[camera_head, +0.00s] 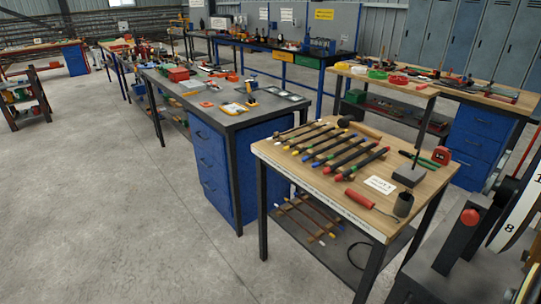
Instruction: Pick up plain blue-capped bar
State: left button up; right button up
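A row of dark bars with coloured end caps lies side by side on the wooden table (268,152) at the right of the head view. Their caps show white, yellow, green, blue and red. A blue-capped bar (325,150) lies in the middle of the row, between bars with yellow or green caps and bars with red caps. At this size I cannot tell whether its surface is plain or ribbed. Neither of my grippers shows in the head view.
A red-handled tool (359,198), a white card (380,185), a dark block with an upright rod (409,175) and a red tape measure (441,156) share the table. More bars (308,218) lie on its lower shelf. A grey workbench (225,112) stands behind.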

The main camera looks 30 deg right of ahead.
aim_at(304, 159)
jog(key=u, duration=0.4)
jog(key=i, duration=0.7)
jog(key=z, duration=0.4)
jog(key=i, duration=1.9)
jog(key=z, duration=1.95)
jog(key=i, duration=0.85)
jog(key=z, duration=0.7)
